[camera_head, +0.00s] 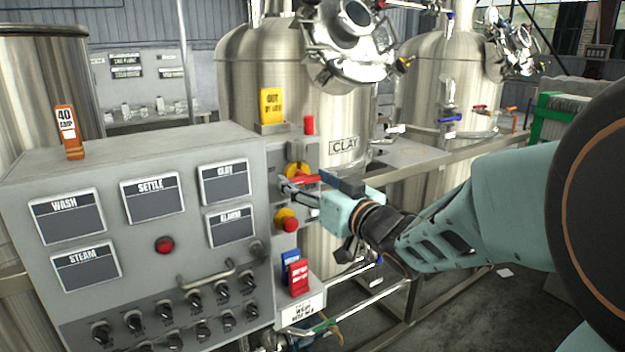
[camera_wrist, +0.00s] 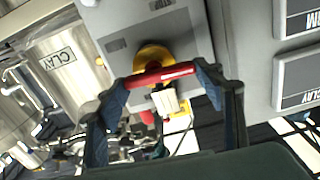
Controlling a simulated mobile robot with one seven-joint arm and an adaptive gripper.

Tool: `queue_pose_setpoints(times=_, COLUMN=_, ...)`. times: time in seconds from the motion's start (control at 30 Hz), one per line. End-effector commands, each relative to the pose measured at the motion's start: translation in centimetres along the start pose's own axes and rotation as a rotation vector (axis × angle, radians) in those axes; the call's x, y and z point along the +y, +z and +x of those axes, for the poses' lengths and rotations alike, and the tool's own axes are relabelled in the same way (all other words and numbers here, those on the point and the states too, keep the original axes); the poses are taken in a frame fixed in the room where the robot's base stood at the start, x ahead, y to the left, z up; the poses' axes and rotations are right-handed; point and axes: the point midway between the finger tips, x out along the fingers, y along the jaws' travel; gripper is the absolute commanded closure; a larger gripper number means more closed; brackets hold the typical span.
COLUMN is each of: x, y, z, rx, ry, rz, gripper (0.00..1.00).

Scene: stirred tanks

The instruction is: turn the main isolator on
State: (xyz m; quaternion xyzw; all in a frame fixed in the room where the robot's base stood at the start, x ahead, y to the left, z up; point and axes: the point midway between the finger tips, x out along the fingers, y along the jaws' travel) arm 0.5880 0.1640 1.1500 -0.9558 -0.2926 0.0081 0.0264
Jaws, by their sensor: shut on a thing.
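The main isolator is a red handle (camera_head: 307,179) on a yellow round plate (camera_head: 297,169), on the side face of the grey control cabinet. In the wrist view the red handle (camera_wrist: 165,75) lies across between my fingertips, with the yellow plate (camera_wrist: 152,57) behind it. My gripper (camera_head: 303,189) is shut on this handle, one finger at each end, as the wrist view shows (camera_wrist: 166,72). In the head view the handle looks roughly level; my fingers partly hide it. A pale block (camera_wrist: 166,99) hangs beside the handle in the wrist view.
A red-and-yellow push button (camera_head: 287,221) sits just below my gripper. Red and blue tags (camera_head: 299,277) stand lower on the cabinet (camera_head: 150,150). A yellow sign (camera_head: 272,106) and a small red part (camera_head: 309,125) are above. A steel rail (camera_head: 450,170) and tanks stand behind my arm.

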Motion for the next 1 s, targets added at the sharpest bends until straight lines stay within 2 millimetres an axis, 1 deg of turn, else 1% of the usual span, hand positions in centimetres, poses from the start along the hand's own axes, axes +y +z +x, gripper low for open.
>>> queue_pose_setpoints(times=0.27, x=0.17, y=-0.47, z=0.0, rx=-0.001, ry=0.002, rz=0.19, gripper=0.62)
queue_pose_setpoints(times=1.0, x=0.74, y=-0.78, z=0.0, rx=0.001, ry=0.002, rz=0.893, gripper=0.62)
